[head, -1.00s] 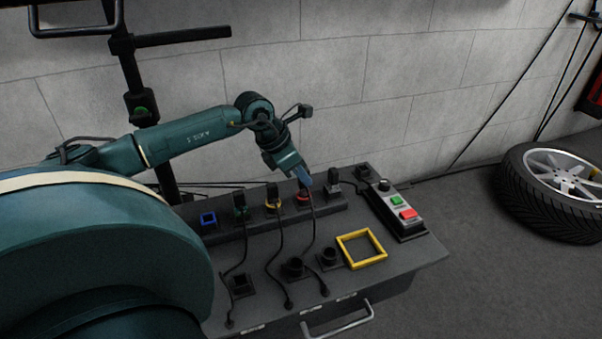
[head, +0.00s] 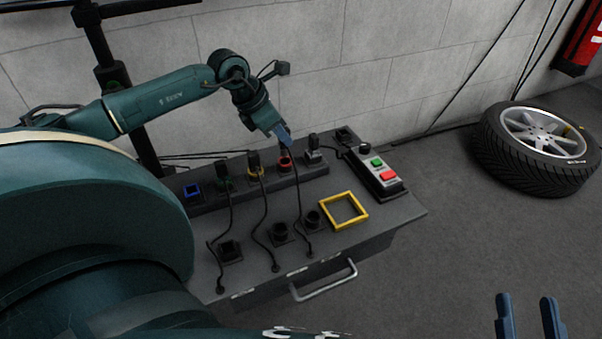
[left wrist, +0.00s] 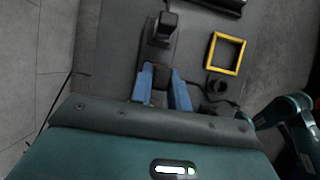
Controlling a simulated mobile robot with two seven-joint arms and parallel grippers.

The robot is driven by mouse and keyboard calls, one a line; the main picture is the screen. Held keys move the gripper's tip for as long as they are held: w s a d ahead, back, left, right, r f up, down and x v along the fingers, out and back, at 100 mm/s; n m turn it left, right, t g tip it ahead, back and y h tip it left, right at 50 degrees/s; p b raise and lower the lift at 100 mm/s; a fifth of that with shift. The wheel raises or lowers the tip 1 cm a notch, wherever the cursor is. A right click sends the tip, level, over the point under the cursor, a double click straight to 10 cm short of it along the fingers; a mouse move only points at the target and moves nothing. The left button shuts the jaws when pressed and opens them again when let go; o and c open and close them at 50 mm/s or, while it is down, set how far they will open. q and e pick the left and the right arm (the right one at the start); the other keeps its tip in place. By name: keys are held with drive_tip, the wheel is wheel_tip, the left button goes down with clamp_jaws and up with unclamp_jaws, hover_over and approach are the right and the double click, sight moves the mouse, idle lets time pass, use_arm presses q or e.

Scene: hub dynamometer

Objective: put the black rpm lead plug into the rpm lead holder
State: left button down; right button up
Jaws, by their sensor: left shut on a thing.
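My left gripper (head: 286,136) has blue fingers and is shut on a black plug (left wrist: 160,77), which shows between the fingers in the left wrist view. A black cable (head: 299,190) runs from it down to the bench front. In the head view the plug is mostly hidden by the fingers. The gripper is just above a red-ringed socket (head: 285,164), which looks empty. Open black holders, two round (head: 280,232) (head: 313,219) and one square (head: 230,251), stand on the bench top; I cannot tell which is the rpm lead holder. My right gripper (head: 531,316) is open and empty at the lower right.
Two cabled black plugs stand in a green-ringed (head: 223,183) and a yellow-ringed socket (head: 255,173). A grey-based plug (head: 313,150) stands right of my left gripper. A yellow square frame (head: 343,210) and a button box (head: 382,173) are on the right. A tyre (head: 538,150) lies on the floor.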

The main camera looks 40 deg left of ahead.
use_arm(q)
drive_tip(key=s+d+b, duration=0.1)
drive_tip(key=s+d, duration=0.6)
drive_tip(key=d, duration=0.6)
drive_tip(key=shift+d, duration=0.35)
idle(1.1)
drive_tip(key=shift+b, duration=0.3)
wheel_tip(320, 180, down, 4)
drive_tip(key=b, duration=0.4)
idle(0.5)
drive_tip(key=shift+s+f+b, duration=0.1)
drive_tip(key=shift+f+b, duration=0.15)
drive_tip(key=shift+b, duration=0.1)
